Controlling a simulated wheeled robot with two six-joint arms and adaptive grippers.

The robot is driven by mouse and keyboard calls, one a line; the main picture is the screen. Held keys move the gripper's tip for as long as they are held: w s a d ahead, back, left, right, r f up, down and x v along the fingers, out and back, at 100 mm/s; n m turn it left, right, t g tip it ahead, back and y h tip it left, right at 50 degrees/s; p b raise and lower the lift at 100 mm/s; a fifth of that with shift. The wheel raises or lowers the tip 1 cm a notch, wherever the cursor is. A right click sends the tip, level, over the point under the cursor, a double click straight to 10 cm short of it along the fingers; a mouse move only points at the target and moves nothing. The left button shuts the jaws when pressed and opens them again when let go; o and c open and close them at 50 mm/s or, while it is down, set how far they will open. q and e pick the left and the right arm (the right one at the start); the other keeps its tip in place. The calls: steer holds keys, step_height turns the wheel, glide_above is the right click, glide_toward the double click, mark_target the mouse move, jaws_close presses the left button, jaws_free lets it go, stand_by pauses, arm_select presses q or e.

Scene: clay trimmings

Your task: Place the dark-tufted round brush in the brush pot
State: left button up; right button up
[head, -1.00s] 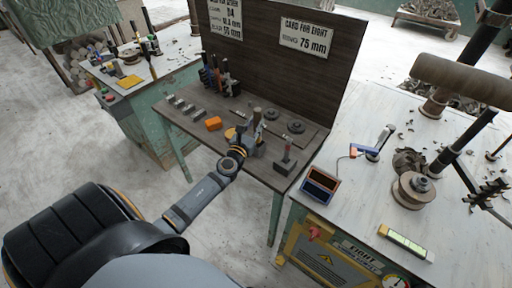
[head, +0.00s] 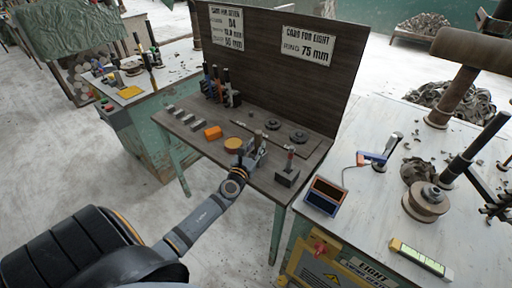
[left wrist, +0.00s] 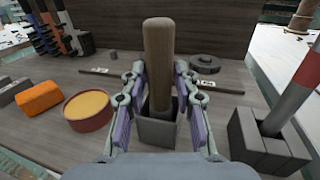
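A round brush with a thick pale wooden handle (left wrist: 158,55) stands nearly upright in a small grey square pot (left wrist: 157,134). Its lower end is inside the pot, so the tuft is hidden. The handle (head: 258,137) also shows in the head view on the brown bench. My left gripper (left wrist: 158,112) is open. Its purple-padded fingers lie on either side of the handle and the pot's top, with gaps visible beside the handle. My left gripper (head: 247,165) is at the bench's front edge in the head view. My right gripper is not in view.
A grey block (head: 287,177) with a red-and-white upright tool stands close right. A round yellow-topped tub (left wrist: 88,108) and an orange block (left wrist: 39,97) lie left. A tool rack (head: 220,88) and dark discs (head: 299,136) are behind. A white worktable (head: 360,205) borders on the right.

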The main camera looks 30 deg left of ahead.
arm_select(q)
steer(key=shift+o, duration=1.4)
steer(key=shift+r, duration=0.15)
steer(key=shift+s, duration=0.3)
steer(key=s+d+b, duration=0.1)
steer(key=s+d, duration=0.1)
steer(key=s, duration=0.9)
steer(key=shift+b, duration=0.3)
steer(key=shift+d, duration=0.1)
